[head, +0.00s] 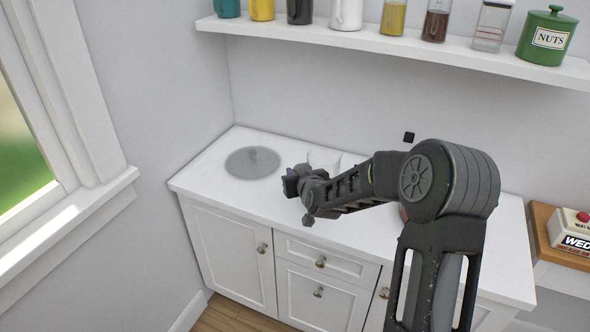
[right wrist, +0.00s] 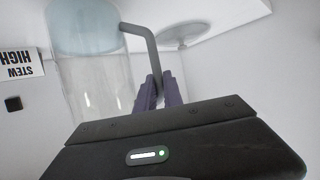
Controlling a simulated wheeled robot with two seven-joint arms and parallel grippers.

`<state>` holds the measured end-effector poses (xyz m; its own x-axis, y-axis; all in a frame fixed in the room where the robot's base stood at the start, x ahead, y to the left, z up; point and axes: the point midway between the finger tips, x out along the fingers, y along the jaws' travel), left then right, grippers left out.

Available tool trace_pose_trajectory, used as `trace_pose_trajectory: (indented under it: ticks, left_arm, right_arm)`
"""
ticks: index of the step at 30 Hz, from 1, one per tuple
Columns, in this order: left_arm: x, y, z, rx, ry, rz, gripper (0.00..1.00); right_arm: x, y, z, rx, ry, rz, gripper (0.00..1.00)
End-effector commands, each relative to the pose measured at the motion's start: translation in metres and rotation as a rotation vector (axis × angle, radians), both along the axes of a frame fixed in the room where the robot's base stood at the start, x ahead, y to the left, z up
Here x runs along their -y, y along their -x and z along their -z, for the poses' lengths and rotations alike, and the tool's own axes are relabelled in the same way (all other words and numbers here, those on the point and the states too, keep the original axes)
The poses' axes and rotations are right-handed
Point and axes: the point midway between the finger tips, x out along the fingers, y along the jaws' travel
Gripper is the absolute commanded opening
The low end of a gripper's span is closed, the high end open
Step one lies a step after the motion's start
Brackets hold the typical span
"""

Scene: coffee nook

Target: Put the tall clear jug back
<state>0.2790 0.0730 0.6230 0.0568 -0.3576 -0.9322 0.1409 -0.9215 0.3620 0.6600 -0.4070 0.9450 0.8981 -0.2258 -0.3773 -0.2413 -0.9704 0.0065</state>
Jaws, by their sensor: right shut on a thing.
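The tall clear jug (right wrist: 88,85) fills the left of the right wrist view, with its grey handle (right wrist: 150,48) on the right side. My right gripper (right wrist: 159,92) has its purple fingers closed on the handle. In the head view, the right gripper (head: 291,182) is over the back left part of the counter. A pale part of the jug (head: 324,157) shows just behind it, mostly hidden by my arm. I cannot tell whether the jug touches the counter. My left gripper is not in view.
A round glass piece with a knob (head: 253,162) lies on the white counter (head: 228,193), left of the gripper. It also shows in the right wrist view (right wrist: 183,32). A wall shelf (head: 400,46) above holds several containers, including a green nuts tin (head: 547,38).

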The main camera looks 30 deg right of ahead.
Motion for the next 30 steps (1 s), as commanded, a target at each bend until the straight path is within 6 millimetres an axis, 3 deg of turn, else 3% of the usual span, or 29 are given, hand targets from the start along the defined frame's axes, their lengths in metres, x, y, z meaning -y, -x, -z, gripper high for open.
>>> trace_pose_trajectory:
  ticks: [30]
  left_arm:
    - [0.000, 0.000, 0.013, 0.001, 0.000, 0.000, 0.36]
  right_arm:
    - [0.000, -0.001, 0.015, 0.004, 0.002, 0.000, 0.00]
